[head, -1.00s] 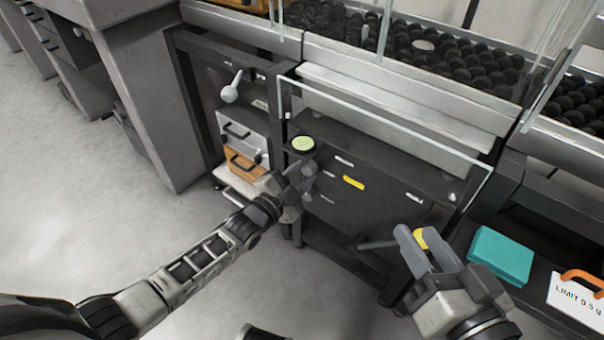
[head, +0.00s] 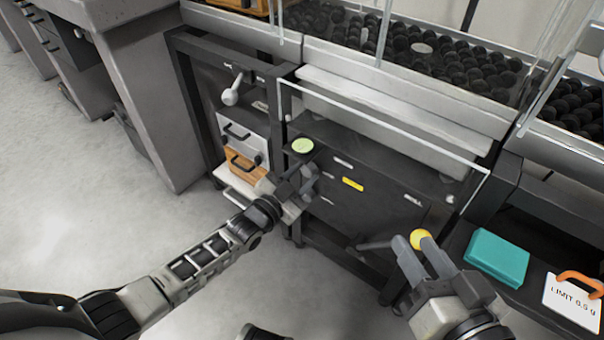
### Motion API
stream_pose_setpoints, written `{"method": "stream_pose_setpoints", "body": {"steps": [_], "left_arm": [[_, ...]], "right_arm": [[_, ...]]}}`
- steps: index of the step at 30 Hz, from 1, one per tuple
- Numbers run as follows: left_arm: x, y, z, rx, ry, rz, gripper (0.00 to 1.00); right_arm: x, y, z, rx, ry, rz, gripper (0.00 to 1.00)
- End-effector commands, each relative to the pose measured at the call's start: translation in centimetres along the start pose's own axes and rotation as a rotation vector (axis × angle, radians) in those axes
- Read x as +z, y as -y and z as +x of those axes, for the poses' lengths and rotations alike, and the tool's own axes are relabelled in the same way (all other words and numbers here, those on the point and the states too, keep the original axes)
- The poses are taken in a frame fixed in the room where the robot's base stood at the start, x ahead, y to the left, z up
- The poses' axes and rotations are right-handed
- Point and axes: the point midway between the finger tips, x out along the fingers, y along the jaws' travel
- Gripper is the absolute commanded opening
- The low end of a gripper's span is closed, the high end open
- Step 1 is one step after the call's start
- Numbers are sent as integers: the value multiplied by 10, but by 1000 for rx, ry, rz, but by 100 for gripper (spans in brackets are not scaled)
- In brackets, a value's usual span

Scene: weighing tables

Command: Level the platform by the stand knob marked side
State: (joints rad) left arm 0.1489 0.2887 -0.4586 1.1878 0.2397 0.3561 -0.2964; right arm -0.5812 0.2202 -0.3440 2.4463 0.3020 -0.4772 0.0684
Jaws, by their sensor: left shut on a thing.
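The dark stand (head: 370,205) fills the middle of the head view, with white marks and a yellow mark (head: 353,184) on its front. A round pale green disc (head: 303,145), perhaps a level, sits on its upper left corner. My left gripper (head: 306,182) is at the stand's left front corner below the disc, shut on what seems to be the stand knob; the jaws hide it. My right gripper (head: 412,240) is at the lower right, its fingers apart. A yellow ball (head: 421,239) shows at its fingertips; I cannot tell if they touch.
A clear shield frame (head: 385,125) stands over the stand. A grey bar (head: 378,243) sticks out near my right gripper. A teal box (head: 497,257) and a sign reading LIMIT 0.5 g (head: 572,302) are at the right. Trays of dark balls (head: 480,72) lie behind. Floor at left is clear.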

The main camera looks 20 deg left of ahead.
Motion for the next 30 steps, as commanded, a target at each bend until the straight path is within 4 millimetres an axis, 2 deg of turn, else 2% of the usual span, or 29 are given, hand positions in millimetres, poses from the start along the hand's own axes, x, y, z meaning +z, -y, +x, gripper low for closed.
{"method": "stream_pose_setpoints", "body": {"steps": [12,28,29,30], "left_arm": [[1,-1,-1,1,2,-196,9],[1,-1,-1,1,2,-223,9],[1,-1,-1,1,2,-222,35],[1,-1,-1,1,2,-222,46]], "right_arm": [[0,-1,0,7,6,-12,36],[0,-1,1,9,4,-10,36],[0,-1,1,9,4,-10,36],[0,-1,1,9,4,-10,36]]}}
